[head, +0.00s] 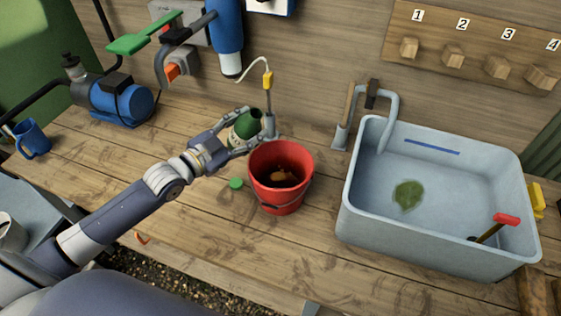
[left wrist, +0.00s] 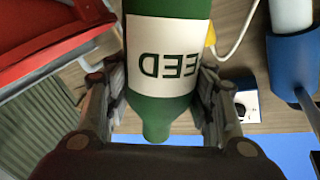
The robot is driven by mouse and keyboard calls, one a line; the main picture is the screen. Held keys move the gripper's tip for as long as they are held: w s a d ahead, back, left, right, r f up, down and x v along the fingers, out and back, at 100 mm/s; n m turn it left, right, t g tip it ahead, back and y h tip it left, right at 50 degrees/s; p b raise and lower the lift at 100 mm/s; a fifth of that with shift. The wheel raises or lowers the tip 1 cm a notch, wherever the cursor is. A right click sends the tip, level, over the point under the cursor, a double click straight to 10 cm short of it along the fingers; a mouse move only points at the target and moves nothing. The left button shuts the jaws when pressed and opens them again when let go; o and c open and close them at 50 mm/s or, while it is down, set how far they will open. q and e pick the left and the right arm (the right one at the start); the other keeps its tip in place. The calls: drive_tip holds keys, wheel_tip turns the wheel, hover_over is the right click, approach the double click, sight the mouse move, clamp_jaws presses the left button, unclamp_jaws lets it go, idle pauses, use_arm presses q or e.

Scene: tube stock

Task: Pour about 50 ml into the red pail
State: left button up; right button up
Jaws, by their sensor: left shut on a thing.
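The red pail (head: 262,192) stands upright on the wooden bench, left of the sink, with an orange-brown patch inside. Part of it shows at the upper left of the left wrist view (left wrist: 60,45). My left gripper (head: 243,130) is shut on a green bottle (head: 246,128), just behind and left of the pail. In the left wrist view the bottle (left wrist: 165,95) is between the fingers, its white label showing upside-down letters "EED". I cannot tell its exact tilt or liquid level. No stream shows. A green cap (head: 236,183) lies left of the pail. My right gripper is out of view.
A grey-blue sink (head: 360,215) with a leaf and a red-handled tool is on the right. A thin metal stand (head: 269,110) is close behind the bottle. A blue pump (head: 122,98) and blue mug (head: 31,138) are at the left. The bench front is clear.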

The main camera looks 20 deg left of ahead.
use_arm(q)
drive_tip(key=shift+s+d+f+m+b, duration=0.1)
drive_tip(key=shift+d+f+m+b, duration=0.1)
drive_tip(key=shift+m+b, duration=0.1)
drive_tip(key=shift+d+f+m, duration=0.25)
drive_tip(key=shift+m, duration=0.35)
drive_tip(key=shift+r+m, duration=0.3)
drive_tip(key=shift+r, duration=0.05)
drive_tip(key=shift+a+r+m+y, duration=0.1)
drive_tip(key=shift+r+m+y, duration=0.05)
drive_tip(key=shift+m+y, duration=0.15)
drive_tip(key=m+b, duration=0.1)
drive_tip(key=b, duration=0.1)
drive_tip(key=f+m+b, duration=0.1)
drive_tip(key=m, duration=0.1)
drive_tip(key=shift+a+f+b, duration=0.1)
drive_tip(key=shift+a+b, duration=0.25)
drive_tip(key=shift+a+r+m+y, duration=0.1)
drive_tip(key=shift+r+m+y, duration=0.2)
drive_tip(key=shift+r+m, duration=0.25)
drive_tip(key=shift+m, duration=0.35)
drive_tip(key=shift+r, duration=0.15)
drive_tip(key=shift+s+d+f+m+y, duration=0.1)
drive_tip(key=shift+d+f+m+y, duration=0.05)
drive_tip(key=shift+d+m, duration=0.3)
drive_tip(key=shift+d+f+m+y, duration=0.15)
drive_tip(key=shift+d+m, duration=0.15)
drive_tip(key=shift+m, duration=0.15)
